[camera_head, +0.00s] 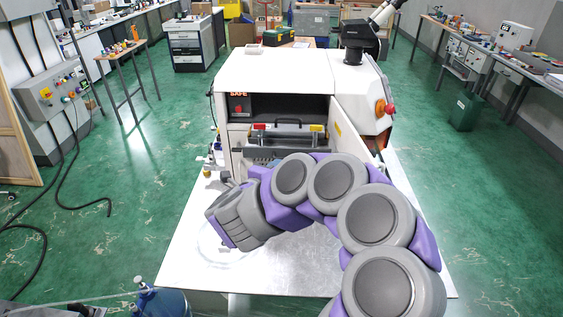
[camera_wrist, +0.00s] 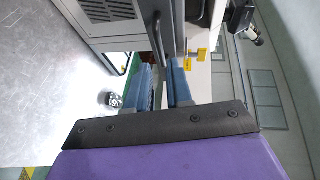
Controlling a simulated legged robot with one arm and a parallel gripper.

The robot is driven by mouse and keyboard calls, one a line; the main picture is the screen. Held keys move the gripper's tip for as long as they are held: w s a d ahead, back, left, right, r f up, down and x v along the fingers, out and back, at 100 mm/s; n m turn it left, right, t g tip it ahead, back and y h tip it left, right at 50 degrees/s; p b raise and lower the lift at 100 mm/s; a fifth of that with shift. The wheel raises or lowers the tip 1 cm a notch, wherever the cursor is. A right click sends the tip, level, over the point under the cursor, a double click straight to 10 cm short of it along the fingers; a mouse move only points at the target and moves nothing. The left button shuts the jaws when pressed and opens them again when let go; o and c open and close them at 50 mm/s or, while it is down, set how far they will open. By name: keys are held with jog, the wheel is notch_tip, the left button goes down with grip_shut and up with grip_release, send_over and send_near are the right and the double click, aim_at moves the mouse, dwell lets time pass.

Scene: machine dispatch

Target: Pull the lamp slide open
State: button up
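The lamp slide (camera_head: 285,132) sits in the dark open front bay of the white machine. It has a dark bar handle (camera_wrist: 158,42) and a grey front edge, with red and yellow labels near it. In the wrist view my gripper (camera_wrist: 162,72) has two blue fingers, spread apart with a gap between them. The handle bar runs into the space between the fingertips, and no firm contact on both sides shows. In the head view my arm covers the lower right of the bay, and the fingers cannot be made out there.
The white machine (camera_head: 285,72) stands on a pale metal table (camera_head: 190,262). An open door panel (camera_head: 350,146) is at the bay's right side, near my arm. A red knob (camera_head: 389,108) is on the machine's right. The table's front left is mostly clear.

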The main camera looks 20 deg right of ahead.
jog(key=v, duration=1)
jog(key=shift+s+p, duration=0.3)
jog(key=shift+p, duration=0.05)
jog(key=shift+r, duration=0.1)
jog(key=shift+w, duration=0.1)
